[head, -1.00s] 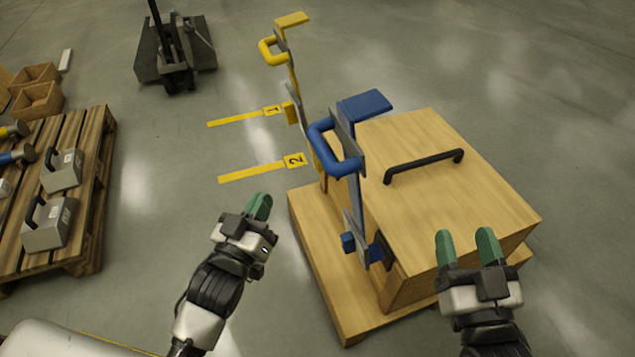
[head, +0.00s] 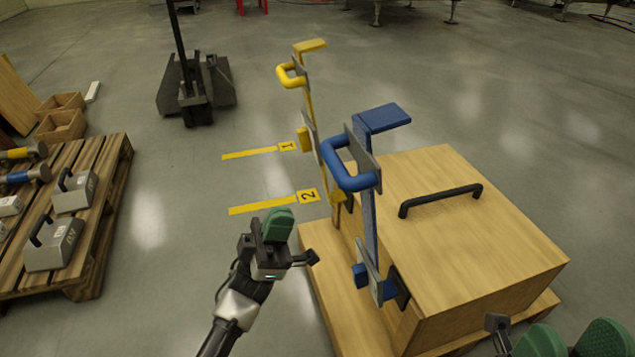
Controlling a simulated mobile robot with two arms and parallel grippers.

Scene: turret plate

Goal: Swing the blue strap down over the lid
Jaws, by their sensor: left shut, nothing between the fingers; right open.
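The blue strap (head: 368,210) stands upright on the left side of the wooden box, with a blue loop handle (head: 345,168) facing left and a flat blue plate (head: 384,118) at its top. The box lid (head: 450,230) is bare wood with a black handle (head: 440,199). My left gripper (head: 278,226), with green fingers, is shut and empty, left of the strap and apart from it. My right gripper (head: 577,342) is open at the bottom right corner, in front of the box, and partly cut off by the frame edge.
A yellow strap (head: 306,95) stands upright behind the blue one. Yellow floor markers 1 (head: 262,152) and 2 (head: 272,201) lie left of the straps. A pallet (head: 100,215) with weights and hammers stands at left.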

